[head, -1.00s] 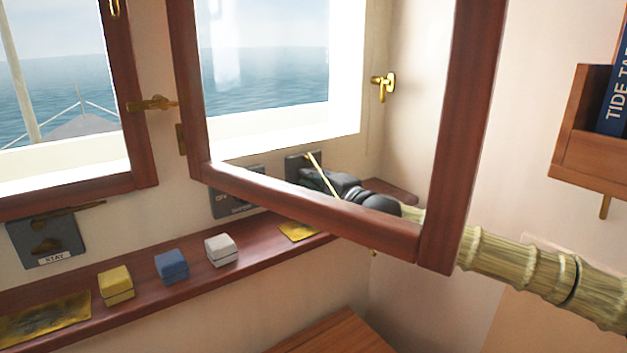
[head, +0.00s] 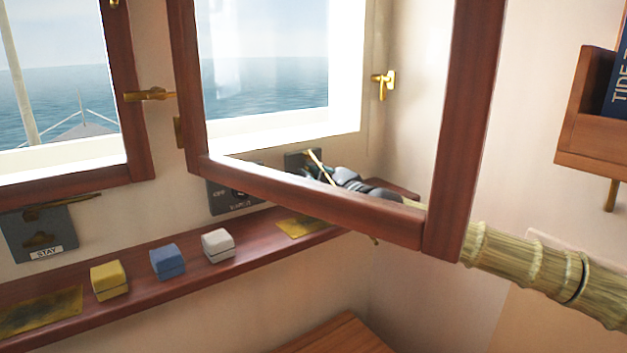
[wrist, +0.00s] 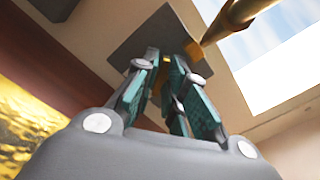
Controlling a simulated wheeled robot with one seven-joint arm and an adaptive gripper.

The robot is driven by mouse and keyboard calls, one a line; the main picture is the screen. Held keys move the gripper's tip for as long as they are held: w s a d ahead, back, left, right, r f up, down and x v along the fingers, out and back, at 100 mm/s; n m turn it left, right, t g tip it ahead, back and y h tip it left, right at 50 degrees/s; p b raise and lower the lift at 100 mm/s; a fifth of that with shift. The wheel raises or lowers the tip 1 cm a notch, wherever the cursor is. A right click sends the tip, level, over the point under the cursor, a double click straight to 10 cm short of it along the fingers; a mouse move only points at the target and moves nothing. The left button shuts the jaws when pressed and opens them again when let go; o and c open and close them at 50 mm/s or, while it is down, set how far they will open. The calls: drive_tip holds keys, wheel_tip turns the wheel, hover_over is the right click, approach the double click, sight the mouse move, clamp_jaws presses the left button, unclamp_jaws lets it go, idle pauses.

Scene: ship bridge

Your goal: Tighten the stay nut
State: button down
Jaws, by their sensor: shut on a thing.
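My gripper (head: 318,172) is behind the lower rail of the open window sash, at a dark wall plate (head: 303,158) in the corner. In the wrist view my gripper (wrist: 168,62) has its fingers closed in front of the dark plate (wrist: 140,45). A small brass piece, apparently the stay nut (wrist: 165,58), shows between the fingertips and is mostly hidden by them. A brass stay rod (head: 320,167) slants beside the fingers; it also shows in the wrist view (wrist: 232,22). I cannot tell how far the nut is turned.
The open wooden sash (head: 310,203) hangs across my arm. A second plate marked STAY (head: 58,232) is at left. Yellow (head: 109,281), blue (head: 168,262) and white (head: 218,246) boxes stand on the ledge. A switch panel (head: 222,197) is above it. A book rack (head: 590,130) is at right.

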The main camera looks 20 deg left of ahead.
drive_tip(key=m+b, duration=0.1)
drive_tip(key=m, duration=0.2)
drive_tip(key=shift+f+m, duration=0.15)
drive_tip(key=shift+m, duration=1.65)
drive_tip(key=c, duration=1.4)
unclamp_jaws()
drive_tip(key=shift+d, duration=0.1)
drive_tip(key=v, duration=1.2)
